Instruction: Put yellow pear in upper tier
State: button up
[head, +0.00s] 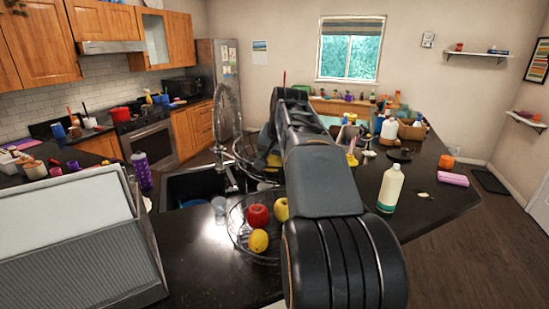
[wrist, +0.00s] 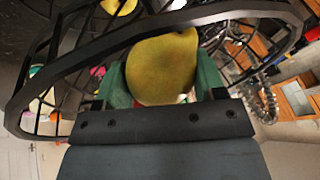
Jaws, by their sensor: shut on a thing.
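The yellow pear (wrist: 162,68) is between the green fingertips of my gripper (wrist: 163,88) in the wrist view, which is shut on it. A dark basket rim (wrist: 80,63) crosses the wrist view just above the pear's top end. I cannot tell whether the pear touches it. In the head view the two-tier wire basket stands by the sink. Its upper tier (head: 241,158) is partly behind my arm. A yellow patch (head: 273,160) beside my arm there appears to be the pear. The lower tier (head: 231,228) holds a red apple (head: 257,216), a yellow apple (head: 281,209) and a lemon (head: 258,241).
A white bottle (head: 391,188) stands right of my arm. A grey rack (head: 80,245) fills the left foreground. Dark counter is clear between rack and basket.

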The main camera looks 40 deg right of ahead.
jog(key=shift+f, duration=0.3)
jog(key=o, duration=1.1)
jog(key=shift+f, duration=0.1)
jog(key=shift+c, duration=0.2)
jog(key=shift+s+r, duration=0.15)
jog(key=shift+r, duration=0.3)
jog(key=v, duration=1.1)
jog(key=shift+r, duration=0.2)
jog(key=shift+s+a, duration=0.1)
